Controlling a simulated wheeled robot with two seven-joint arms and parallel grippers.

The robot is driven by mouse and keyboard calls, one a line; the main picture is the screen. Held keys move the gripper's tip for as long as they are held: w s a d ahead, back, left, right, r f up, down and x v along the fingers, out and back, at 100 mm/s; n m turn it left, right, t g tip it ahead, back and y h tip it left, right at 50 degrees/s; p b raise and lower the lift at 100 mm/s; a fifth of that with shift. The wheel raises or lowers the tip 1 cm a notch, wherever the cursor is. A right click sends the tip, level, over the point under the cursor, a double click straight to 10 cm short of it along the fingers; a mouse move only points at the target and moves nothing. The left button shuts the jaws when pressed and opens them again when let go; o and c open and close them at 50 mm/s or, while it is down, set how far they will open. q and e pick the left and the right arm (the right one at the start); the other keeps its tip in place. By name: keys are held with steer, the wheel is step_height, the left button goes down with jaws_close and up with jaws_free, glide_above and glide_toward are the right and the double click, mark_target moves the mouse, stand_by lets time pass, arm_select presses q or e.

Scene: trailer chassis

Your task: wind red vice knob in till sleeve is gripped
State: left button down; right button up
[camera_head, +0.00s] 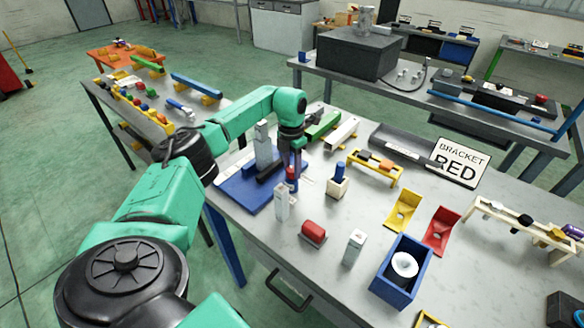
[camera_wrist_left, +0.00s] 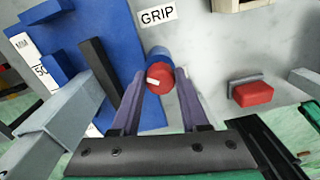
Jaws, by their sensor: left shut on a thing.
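The red vice knob (camera_head: 291,174) sits at the right side of the blue vice base (camera_head: 236,188) on the grey bench. In the left wrist view the knob (camera_wrist_left: 160,80) is a red disc with a small white mark, on the end of a blue round part (camera_wrist_left: 158,56). My left gripper (camera_head: 291,164) comes down over the knob. Its purple fingers (camera_wrist_left: 160,97) are shut on the knob's two sides. A grey upright block (camera_head: 263,144) and a black bar (camera_head: 270,171) stand on the vice base. I cannot make out the sleeve or whether the jaws touch it.
A red block (camera_head: 313,230) on a grey base, white-grey posts (camera_head: 354,246) and a wooden block with a blue peg (camera_head: 338,182) stand close by to the right. A blue box (camera_head: 400,272) stands further right. A GRIP label (camera_wrist_left: 157,15) lies beside the vice.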

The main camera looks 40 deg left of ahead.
mark_target(291, 168)
arm_select(q)
steer(key=shift+r+m, duration=0.1)
steer(key=shift+m, duration=1.8)
steer(key=shift+c, duration=2.1)
jaws_free()
steer(key=shift+r, duration=0.25)
step_height(291, 168, up, 14)
steer(key=b, duration=0.2)
steer(key=shift+a, duration=0.15)
